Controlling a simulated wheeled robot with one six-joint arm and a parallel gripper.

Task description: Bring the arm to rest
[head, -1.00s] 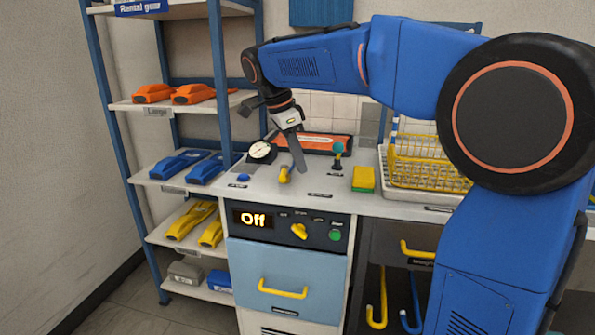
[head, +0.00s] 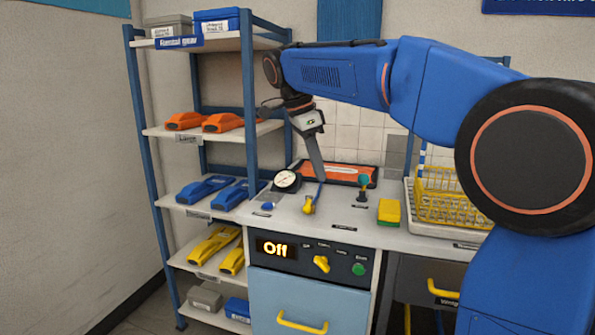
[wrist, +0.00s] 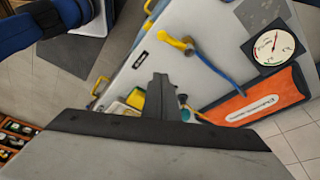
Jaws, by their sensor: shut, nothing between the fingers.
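My gripper (head: 319,178) hangs from my blue arm over the workbench top (head: 285,228), pointing down, with its fingers shut and empty. In the head view its tip is just above a small yellow tap-like fitting (head: 308,206) with a blue part. In the wrist view the shut fingers (wrist: 160,82) show at the middle, and the yellow and blue fitting (wrist: 178,43) lies above and to their right. The fingers look apart from it. My arm is bent, reaching left across the bench.
A round gauge (head: 287,181) and an orange panel (head: 345,174) are close to my gripper. A teal-topped knob (head: 364,182), a yellow-green sponge (head: 389,212) and a yellow wire basket (head: 455,195) stand to the right. A blue-framed shelf rack (head: 145,110) is left.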

